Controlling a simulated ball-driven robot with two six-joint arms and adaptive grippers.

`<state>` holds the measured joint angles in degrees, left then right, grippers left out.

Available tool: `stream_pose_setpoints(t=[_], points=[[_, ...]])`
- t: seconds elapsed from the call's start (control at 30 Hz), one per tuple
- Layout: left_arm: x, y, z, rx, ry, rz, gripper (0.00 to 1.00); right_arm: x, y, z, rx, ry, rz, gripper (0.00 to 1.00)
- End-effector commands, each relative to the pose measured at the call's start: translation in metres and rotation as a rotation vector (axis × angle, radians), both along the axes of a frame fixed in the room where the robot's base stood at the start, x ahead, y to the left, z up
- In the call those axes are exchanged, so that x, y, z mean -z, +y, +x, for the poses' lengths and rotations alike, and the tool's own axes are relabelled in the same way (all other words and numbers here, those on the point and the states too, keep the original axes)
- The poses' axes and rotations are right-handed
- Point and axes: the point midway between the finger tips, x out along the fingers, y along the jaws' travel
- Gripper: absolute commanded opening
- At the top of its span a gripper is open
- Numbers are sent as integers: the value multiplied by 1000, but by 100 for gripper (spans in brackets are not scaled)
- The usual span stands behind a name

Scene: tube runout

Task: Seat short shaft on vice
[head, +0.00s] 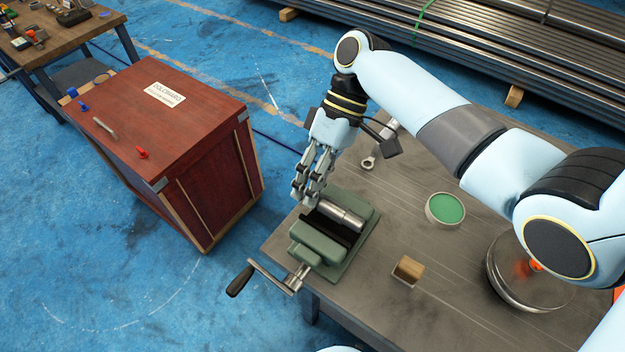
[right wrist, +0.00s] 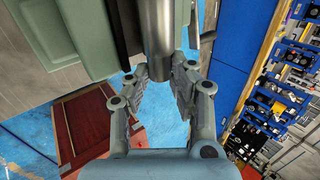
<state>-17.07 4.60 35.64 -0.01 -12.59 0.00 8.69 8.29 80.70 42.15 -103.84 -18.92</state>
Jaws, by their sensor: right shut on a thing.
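A short grey metal shaft (head: 343,215) lies along the top of the green vice (head: 361,247), over the dark gap between its jaws. My right gripper (head: 308,202) is at the shaft's left end and is shut on it. In the right wrist view the shaft (right wrist: 157,40) runs up from between the two fingers of the gripper (right wrist: 160,88), beside the green vice body (right wrist: 70,35). Whether the shaft rests fully on the vice is hard to tell. My left gripper is not in view.
The vice's crank handle (head: 262,278) sticks out past the bench (head: 350,295) edge. A wooden block (head: 408,270), a green-topped round tin (head: 445,209), a wrench (head: 370,161) and a round metal dish (head: 510,290) are on the bench. A red chest (head: 190,130) stands left; pipes lie behind.

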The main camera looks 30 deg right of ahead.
Motion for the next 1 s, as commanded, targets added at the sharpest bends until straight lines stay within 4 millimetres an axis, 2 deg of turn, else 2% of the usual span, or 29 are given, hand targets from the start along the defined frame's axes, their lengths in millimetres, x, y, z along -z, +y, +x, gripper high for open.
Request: stream_pose_setpoints(t=[0.57, 0.9, 0.93, 1.0], points=[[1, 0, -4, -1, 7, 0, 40, 0, 0, 0, 0, 0, 0, 0], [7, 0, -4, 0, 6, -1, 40, 11, 0, 0, 0, 2, 0, 0], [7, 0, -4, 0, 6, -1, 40, 12, 0, 0, -1, 1, 1, 22], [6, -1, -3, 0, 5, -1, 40, 11, 0, 0, 0, 0, 0, 31]])
